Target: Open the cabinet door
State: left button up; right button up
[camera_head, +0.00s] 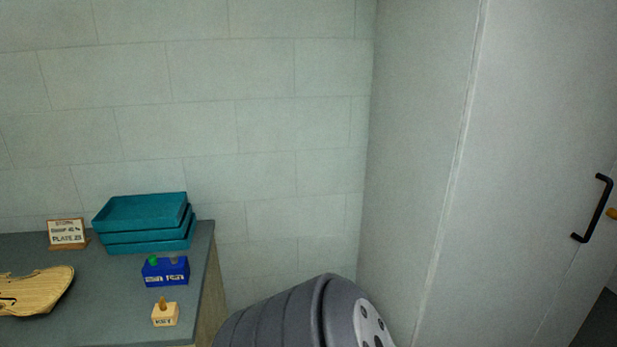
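A tall pale grey cabinet (415,150) fills the right side of the head view. Its door (520,130) is the broad pale panel on the right and looks closed. A black bar handle (595,210) is fixed upright, slightly tilted in the picture, near the door's right edge. A thin seam runs below the handle. Part of the door is cut off by the right picture edge. Neither of my grippers is in view, and nothing is seen touching the handle.
A dark-topped bench (110,290) stands at lower left. An orange knob (612,214) shows beside the handle.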

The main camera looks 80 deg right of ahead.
aim_at(536, 156)
jog(key=z, duration=1)
jog(key=j+z, duration=0.1)
jog(key=z, duration=1.35)
jog(key=k+z, duration=0.1)
jog(key=z, duration=1.35)
